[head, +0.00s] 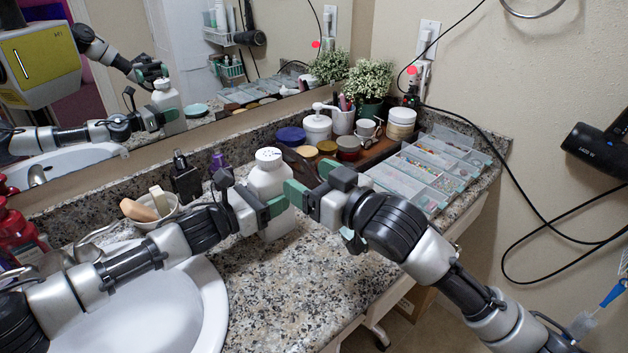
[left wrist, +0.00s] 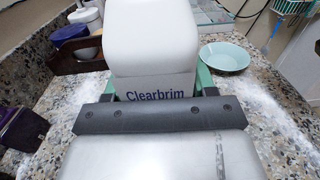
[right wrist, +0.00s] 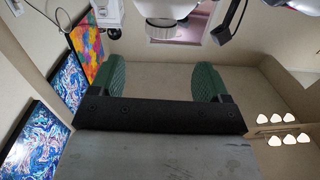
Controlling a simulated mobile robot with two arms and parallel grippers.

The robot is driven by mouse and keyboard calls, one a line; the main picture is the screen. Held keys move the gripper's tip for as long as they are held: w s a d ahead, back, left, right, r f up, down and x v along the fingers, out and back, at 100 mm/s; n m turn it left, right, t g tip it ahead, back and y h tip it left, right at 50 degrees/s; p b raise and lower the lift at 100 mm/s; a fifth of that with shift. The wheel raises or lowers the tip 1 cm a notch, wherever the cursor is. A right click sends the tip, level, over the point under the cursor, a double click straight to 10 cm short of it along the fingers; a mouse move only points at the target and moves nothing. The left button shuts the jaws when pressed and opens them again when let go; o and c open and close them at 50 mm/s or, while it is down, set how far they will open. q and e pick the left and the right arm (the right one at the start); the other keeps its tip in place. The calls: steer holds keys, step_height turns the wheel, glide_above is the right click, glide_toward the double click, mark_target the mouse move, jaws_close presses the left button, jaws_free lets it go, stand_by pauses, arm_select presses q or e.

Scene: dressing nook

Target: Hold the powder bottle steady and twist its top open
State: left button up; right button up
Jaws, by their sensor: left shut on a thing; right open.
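My right gripper (head: 298,181) is open beside the bottle's right side, near the upper body. In the right wrist view my right gripper (right wrist: 160,85) has nothing visible between its green fingers.
A white sink (head: 160,305) lies front left. A bowl with soaps (head: 150,212) and a dark bottle (head: 185,180) stand left. Jars in a wooden tray (head: 378,152) and a compartment box (head: 425,170) stand right. A teal dish (left wrist: 225,57) sits near the bottle. Front counter is clear.

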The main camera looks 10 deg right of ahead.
mark_target(273, 161)
steer(key=shift+s+d, duration=0.1)
steer(key=shift+s, duration=0.1)
steer(key=w+a+m+t+h, duration=0.1)
steer(key=w+a, duration=0.1)
steer(key=w, duration=0.1)
steer(key=w+a+m+t+h, duration=0.1)
steer(key=w+a+h, duration=0.1)
steer(key=w+a, duration=0.1)
steer(key=w+a+m+h, duration=0.1)
steer(key=w+a, duration=0.1)
steer(key=w, duration=0.1)
steer(key=shift+w+a+r+t+h, duration=0.15)
steer(key=shift+w+t+h, duration=0.05)
steer(key=shift+t+h, duration=0.2)
stand_by(0.6)
